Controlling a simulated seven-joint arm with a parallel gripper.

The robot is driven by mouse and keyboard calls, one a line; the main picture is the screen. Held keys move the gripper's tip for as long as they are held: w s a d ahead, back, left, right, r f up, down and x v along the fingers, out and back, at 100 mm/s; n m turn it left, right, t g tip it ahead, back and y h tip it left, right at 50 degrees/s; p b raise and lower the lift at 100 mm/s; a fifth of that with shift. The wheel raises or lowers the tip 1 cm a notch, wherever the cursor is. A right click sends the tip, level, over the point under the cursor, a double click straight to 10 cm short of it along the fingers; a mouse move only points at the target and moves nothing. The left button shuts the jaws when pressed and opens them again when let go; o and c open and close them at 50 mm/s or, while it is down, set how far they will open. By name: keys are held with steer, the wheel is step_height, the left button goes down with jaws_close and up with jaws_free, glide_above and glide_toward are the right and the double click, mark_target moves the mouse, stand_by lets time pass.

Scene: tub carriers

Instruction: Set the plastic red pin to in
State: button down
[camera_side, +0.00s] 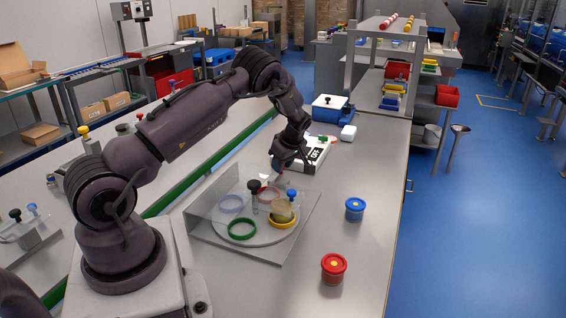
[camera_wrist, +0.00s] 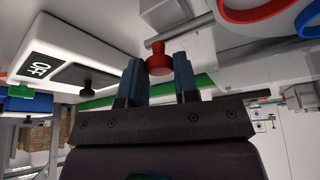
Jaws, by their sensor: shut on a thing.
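The red pin (camera_wrist: 157,60) has a round knob and shows between the two blue fingers of my gripper (camera_wrist: 160,72) in the wrist view. My gripper is shut on it. A grey rod (camera_wrist: 178,40) lies just beyond the pin's knob, at a grey block. In the side view my gripper (camera_side: 281,166) is low at the back edge of a clear-walled station (camera_side: 300,222) with a round plate. The pin is small there and mostly hidden by the fingers. I cannot tell how far in the pin sits.
A white box reading OFF (camera_side: 316,152) stands behind. A blue-lidded tub (camera_side: 355,208) and a red-lidded tub (camera_side: 333,267) stand at the right, with bare bench around them.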

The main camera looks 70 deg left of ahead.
steer(key=shift+s+d, duration=0.15)
steer(key=shift+d, duration=0.05)
steer(key=c, duration=0.9)
jaws_free()
steer(key=shift+o, duration=0.2)
steer(key=shift+a, duration=0.1)
steer(key=shift+a+f, duration=0.1)
steer(key=shift+a, duration=0.05)
steer(key=shift+w+a+r, duration=0.2)
steer(key=shift+w+r, duration=0.45)
steer(key=shift+w, duration=0.05)
steer(key=v, duration=1.2)
steer(key=s+d+r+m+h, duration=0.1)
steer(key=s+d+r+m, duration=0.1)
steer(key=d+m, duration=0.3)
steer(key=s+d+r+m+t+h, duration=0.1)
steer(key=s+d+r+m, duration=0.2)
steer(key=s+d+m, duration=0.2)
steer(key=s+d+r+m+h, duration=0.1)
steer(key=s+d+r+m, duration=0.2)
steer(key=d+m, duration=0.3)
steer(key=shift+s+d+t+h, duration=0.35)
steer(key=shift+s+d, duration=0.35)
steer(key=shift+d, duration=0.4)
